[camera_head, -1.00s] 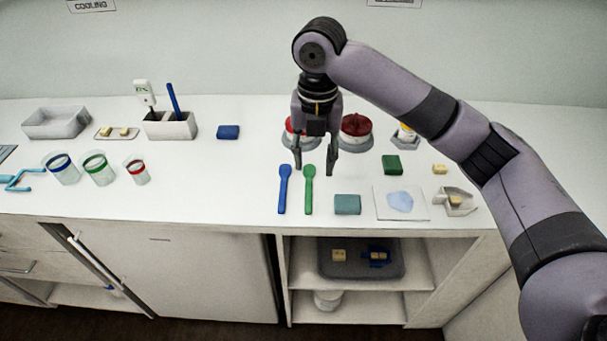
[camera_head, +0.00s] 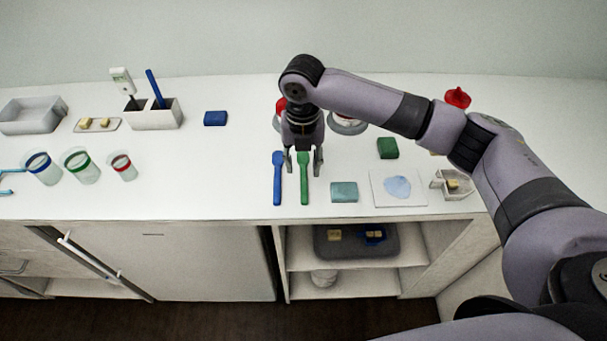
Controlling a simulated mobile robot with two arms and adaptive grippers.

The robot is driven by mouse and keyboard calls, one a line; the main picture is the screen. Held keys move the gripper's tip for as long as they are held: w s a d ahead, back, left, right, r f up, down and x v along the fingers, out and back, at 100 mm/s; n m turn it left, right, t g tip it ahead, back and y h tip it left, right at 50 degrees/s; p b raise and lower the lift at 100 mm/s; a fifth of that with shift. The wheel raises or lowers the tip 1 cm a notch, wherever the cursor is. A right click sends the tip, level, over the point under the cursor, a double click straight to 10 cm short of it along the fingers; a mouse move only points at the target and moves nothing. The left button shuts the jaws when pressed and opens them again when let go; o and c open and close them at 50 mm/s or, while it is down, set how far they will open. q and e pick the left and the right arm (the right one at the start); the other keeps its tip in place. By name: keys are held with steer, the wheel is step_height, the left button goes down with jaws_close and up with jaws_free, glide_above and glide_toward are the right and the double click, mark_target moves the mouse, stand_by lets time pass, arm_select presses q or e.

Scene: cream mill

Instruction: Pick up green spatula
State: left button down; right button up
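The green spatula (camera_head: 304,183) lies on the white counter, its broad end up the picture and its handle toward the front edge. A blue spatula (camera_head: 277,183) lies parallel to it, just to its left. My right gripper (camera_head: 303,168) points down over the upper part of the green spatula. Its fingers are apart, one on each side of the spatula in the picture, with nothing held. I cannot tell how high the fingertips are above the counter. My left gripper is not in view.
A teal block (camera_head: 344,191), a white sheet with a blue patch (camera_head: 397,187) and a small scoop (camera_head: 449,185) lie to the right. A green block (camera_head: 387,148) lies behind them. Red-lidded containers stand partly hidden behind my arm.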

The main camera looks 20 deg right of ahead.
mark_target(304, 181)
steer(key=shift+s+f, duration=0.1)
steer(key=shift+f, duration=0.4)
step_height(304, 181, down, 4)
steer(key=shift+d+r+p, duration=0.15)
steer(key=shift+p, duration=0.8)
steer(key=shift+f, duration=0.45)
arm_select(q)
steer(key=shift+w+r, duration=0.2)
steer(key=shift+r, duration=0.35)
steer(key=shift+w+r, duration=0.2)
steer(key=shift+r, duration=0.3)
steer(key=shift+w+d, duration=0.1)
arm_select(e)
jaws_close()
